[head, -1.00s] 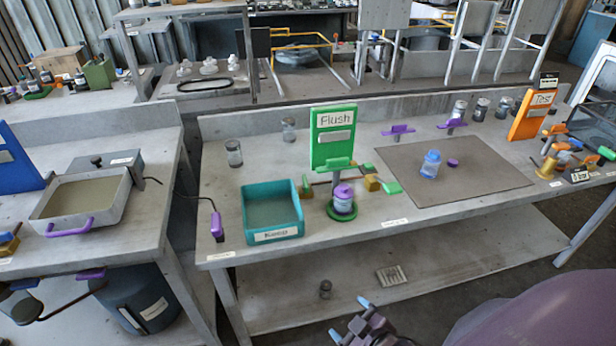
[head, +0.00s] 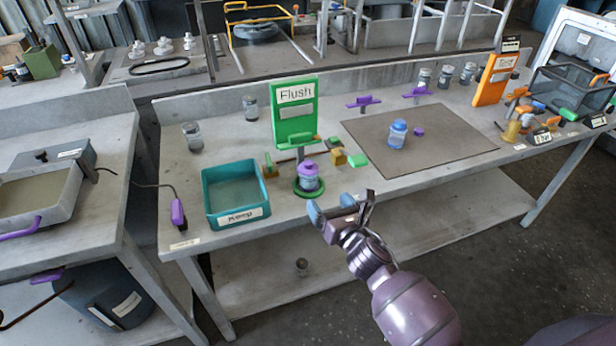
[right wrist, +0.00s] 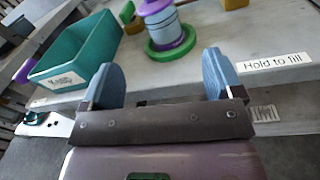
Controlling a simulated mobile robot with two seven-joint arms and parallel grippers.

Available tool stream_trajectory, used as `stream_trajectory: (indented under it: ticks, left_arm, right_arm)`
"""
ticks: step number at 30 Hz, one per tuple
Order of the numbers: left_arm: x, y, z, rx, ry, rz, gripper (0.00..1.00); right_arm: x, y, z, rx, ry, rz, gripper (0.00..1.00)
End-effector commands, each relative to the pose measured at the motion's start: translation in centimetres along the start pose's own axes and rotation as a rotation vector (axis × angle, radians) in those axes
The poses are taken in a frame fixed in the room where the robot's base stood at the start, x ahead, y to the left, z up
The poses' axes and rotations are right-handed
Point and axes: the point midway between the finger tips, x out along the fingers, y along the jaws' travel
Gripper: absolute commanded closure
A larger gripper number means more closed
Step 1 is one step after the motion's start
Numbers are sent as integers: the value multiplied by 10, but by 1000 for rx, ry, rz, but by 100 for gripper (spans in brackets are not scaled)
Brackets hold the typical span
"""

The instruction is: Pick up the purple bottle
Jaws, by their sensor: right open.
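A bottle with a purple cap (head: 309,177) stands upright on a green round base in front of the green Flush sign. It also shows in the right wrist view (right wrist: 162,24), beyond my fingertips and between them, with its top cut off by the frame. My right gripper (head: 331,211) is open and empty, at the table's front edge, just short of the bottle and apart from it. Its two blue fingers also show in the right wrist view (right wrist: 164,84). My left gripper is not in view.
A teal Keep bin (head: 236,196) stands left of the bottle. The green Flush sign (head: 295,112) rises behind it, with small brown and green blocks beside it. A blue bottle (head: 397,134) stands on a brown mat (head: 440,165) to the right. Glass jars (head: 192,136) stand at the back.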

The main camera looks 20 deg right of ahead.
Motion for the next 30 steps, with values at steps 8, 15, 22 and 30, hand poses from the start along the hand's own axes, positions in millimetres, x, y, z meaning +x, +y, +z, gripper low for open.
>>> stream_trajectory:
  ticks: [8,15,22,30]
  left_arm:
    - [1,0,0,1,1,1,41]
    - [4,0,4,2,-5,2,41]
    - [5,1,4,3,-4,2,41]
    - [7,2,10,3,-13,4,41]
  right_arm:
    - [22,7,9,-183,-29,23,14]
    - [54,8,9,-181,-29,23,14]
    - [70,7,10,-179,-28,22,14]
    - [96,1,3,-178,-27,22,14]
